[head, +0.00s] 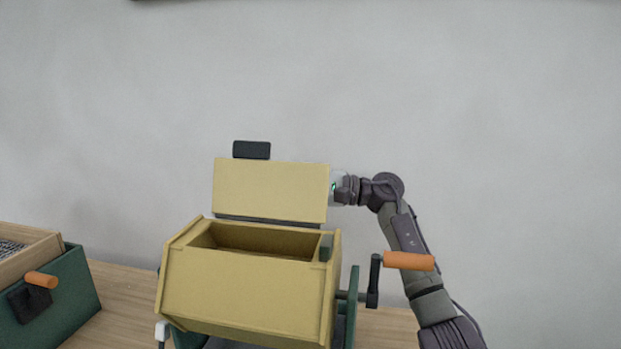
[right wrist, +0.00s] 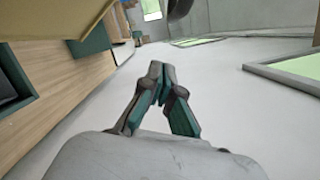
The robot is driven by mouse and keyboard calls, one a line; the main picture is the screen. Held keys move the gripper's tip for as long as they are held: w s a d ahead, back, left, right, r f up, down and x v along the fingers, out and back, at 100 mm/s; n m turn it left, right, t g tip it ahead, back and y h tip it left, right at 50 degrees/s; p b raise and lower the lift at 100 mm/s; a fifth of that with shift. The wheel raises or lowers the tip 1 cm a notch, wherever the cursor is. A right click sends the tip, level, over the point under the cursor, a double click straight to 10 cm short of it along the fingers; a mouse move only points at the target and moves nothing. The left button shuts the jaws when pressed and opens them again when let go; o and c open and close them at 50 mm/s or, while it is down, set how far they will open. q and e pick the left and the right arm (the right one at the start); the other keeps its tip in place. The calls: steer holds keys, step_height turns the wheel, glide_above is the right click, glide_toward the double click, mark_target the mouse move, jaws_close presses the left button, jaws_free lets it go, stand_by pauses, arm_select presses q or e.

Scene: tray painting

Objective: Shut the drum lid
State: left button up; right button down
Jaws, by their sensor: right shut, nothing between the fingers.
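The yellow drum (head: 245,290) sits on a green stand (head: 351,305) with its top opening uncovered. Its flat yellow lid (head: 270,190) stands raised behind the opening, with a dark handle (head: 251,150) at its top edge. My right arm reaches up to the lid's right edge, and its gripper is hidden behind the lid in the head view. In the right wrist view my right gripper (right wrist: 161,75) is shut with nothing between the fingers. A pale yellow surface, apparently the lid (right wrist: 45,18), shows at the upper left there. My left gripper is not seen.
A crank with an orange grip (head: 409,261) sticks out from the drum's right side, close to my right forearm. A green box (head: 75,300) with an orange knob and a wooden tray (head: 30,262) stand at left on the wooden table (head: 115,290).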

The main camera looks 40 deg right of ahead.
mark_target(279, 180)
steer(key=s+a+r, duration=0.1)
steer(key=s+a+r+p, duration=0.1)
steer(key=shift+s+a, duration=0.2)
steer(key=shift+a, duration=0.15)
